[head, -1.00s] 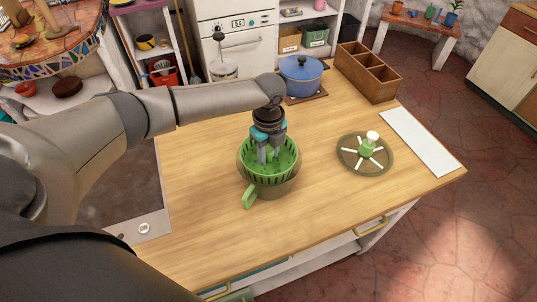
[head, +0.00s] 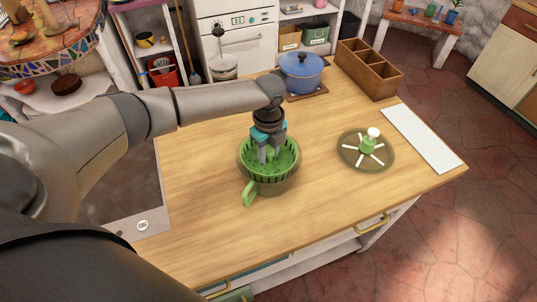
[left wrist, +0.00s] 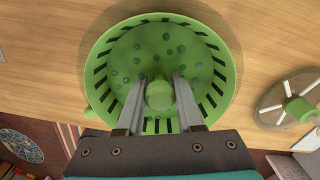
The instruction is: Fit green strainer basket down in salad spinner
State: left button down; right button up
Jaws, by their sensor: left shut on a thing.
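The green strainer basket (head: 284,170) is inside the rim of the salad spinner bowl (head: 270,188), a dark translucent green bowl with a green handle (head: 249,193) toward the front left. In the left wrist view the slotted basket (left wrist: 120,60) looks roughly centred, and its floor has round holes. I cannot tell whether it rests fully on the bowl's bottom. My left gripper (head: 268,152) reaches down into the basket. Its fingers (left wrist: 158,92) are shut on the basket's round central knob (left wrist: 159,96). My right gripper is not in view.
The spinner lid (head: 352,152), with its green and white knob, lies to the right. A white board (head: 422,138), a wooden divided box (head: 368,70) and a blue pot (head: 302,72) stand beyond. A cooktop (head: 120,190) is at left. The front counter is clear.

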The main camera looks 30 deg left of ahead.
aim_at(269, 165)
pick_arm(q)
jog(key=shift+f+b, duration=1.25)
jog(key=shift+f, duration=0.8)
dwell(0.6)
jog(key=shift+c, duration=2.3)
grip_release()
notch_tip(269, 165, up, 15)
jog(key=shift+r+p, duration=0.15)
jog(key=shift+p, duration=0.45)
